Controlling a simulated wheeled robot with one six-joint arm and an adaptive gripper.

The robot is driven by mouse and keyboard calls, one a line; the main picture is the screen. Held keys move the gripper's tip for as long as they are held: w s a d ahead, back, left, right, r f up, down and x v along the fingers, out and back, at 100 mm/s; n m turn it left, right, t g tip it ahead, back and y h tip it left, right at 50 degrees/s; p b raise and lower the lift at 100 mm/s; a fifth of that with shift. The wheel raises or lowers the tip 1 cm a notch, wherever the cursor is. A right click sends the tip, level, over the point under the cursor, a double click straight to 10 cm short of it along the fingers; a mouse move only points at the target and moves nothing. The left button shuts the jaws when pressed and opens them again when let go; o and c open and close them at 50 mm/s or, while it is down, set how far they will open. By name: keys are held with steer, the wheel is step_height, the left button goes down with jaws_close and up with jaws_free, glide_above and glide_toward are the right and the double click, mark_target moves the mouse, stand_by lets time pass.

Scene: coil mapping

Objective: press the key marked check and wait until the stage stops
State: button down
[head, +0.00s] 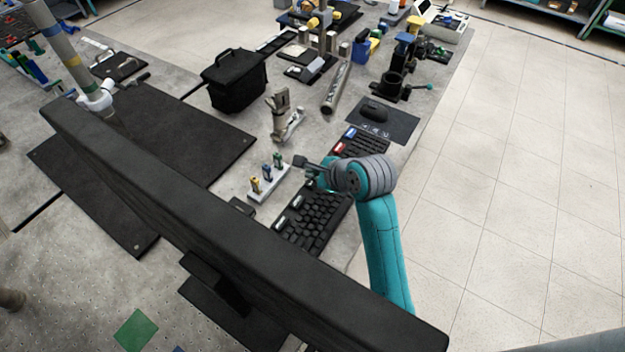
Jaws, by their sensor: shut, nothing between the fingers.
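A black keyboard (312,222) lies on the grey bench, running from lower left to upper right. It has a blue key (351,133) and a red key (339,148) near its far end and a few white keys nearer me. The markings are too small to read, so I cannot tell which key is the check key. My teal arm reaches in from the right, and its grey wrist hides the middle of the keyboard. My gripper (301,162) is shut and empty, at the keyboard's left side in the picture. I cannot tell its height or any contact. No stage is clearly identifiable.
A pale rack with small coloured pieces (268,180) stands close left of my gripper. A mouse (374,112) lies on a dark mat beyond the keyboard. A black bag (234,80) stands further back. A large black panel (240,220) crosses the foreground. Tiled floor at right is clear.

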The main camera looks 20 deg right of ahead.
steer(key=shift+f, duration=0.15)
stand_by(0.7)
steer(key=shift+f, duration=0.25)
